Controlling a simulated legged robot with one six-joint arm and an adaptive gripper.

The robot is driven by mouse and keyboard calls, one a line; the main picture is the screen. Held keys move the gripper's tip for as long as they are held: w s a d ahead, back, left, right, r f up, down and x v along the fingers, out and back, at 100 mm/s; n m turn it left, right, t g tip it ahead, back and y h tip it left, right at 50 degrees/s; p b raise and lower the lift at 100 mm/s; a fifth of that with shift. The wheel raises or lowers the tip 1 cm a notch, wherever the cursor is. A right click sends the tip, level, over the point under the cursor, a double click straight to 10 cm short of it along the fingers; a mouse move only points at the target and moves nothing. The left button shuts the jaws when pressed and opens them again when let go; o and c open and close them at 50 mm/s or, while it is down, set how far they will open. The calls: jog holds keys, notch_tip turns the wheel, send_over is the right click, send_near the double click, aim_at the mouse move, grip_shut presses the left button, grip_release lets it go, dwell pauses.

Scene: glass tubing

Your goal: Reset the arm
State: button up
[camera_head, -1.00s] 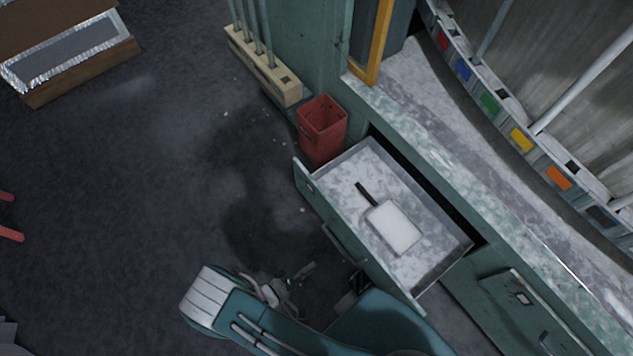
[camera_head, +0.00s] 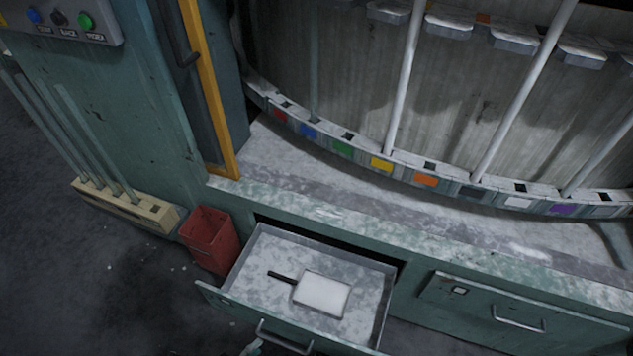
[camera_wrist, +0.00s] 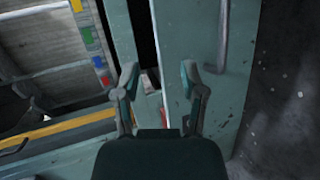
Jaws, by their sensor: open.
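In the wrist view my gripper (camera_wrist: 160,85) is open, with its two fingers apart and nothing seen between them. The teal front of the drawer (camera_wrist: 195,45) and its handle lie beyond the fingers. In the head view the arm is mostly out of frame; a small teal piece at the bottom edge may be part of it. The open drawer (camera_head: 375,305) holds a white flat-bladed tool (camera_head: 322,294) with a black handle.
A red bin (camera_head: 210,240) stands left of the drawer, beside a beige rack (camera_head: 120,206) of rods. A shut drawer (camera_head: 520,318) is at right. A curved rack (camera_head: 400,170) with coloured labels stands on the counter. Dark floor (camera_head: 60,290) at lower left looks clear.

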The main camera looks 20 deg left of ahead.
jog(key=w+d+r+m+g+h, duration=0.25)
jog(key=w+r+m+g, duration=0.3)
jog(key=w+r, duration=0.85)
jog(key=w+d+r+m+g+y, duration=0.1)
jog(key=w+d+r+g, duration=0.1)
jog(key=d+r, duration=0.4)
jog(key=w+d+r+m+g+y, duration=0.1)
jog(key=w+d+r+g, duration=0.2)
jog(key=r, duration=0.5)
jog(key=s+d+r+m+t+y, duration=0.1)
jog(key=s+d+r+m+y, duration=0.2)
jog(key=d+r, duration=0.6)
jog(key=s+d+r+m+t+y, duration=0.2)
jog(key=d+r, duration=0.7)
jog(key=d, duration=0.7)
jog(key=shift+s+d+r+m+y, duration=0.2)
jog(key=shift+s+r+m+y, duration=0.35)
jog(key=shift+s, duration=0.55)
jog(key=shift+f+t, duration=0.2)
jog(key=shift+t, duration=0.05)
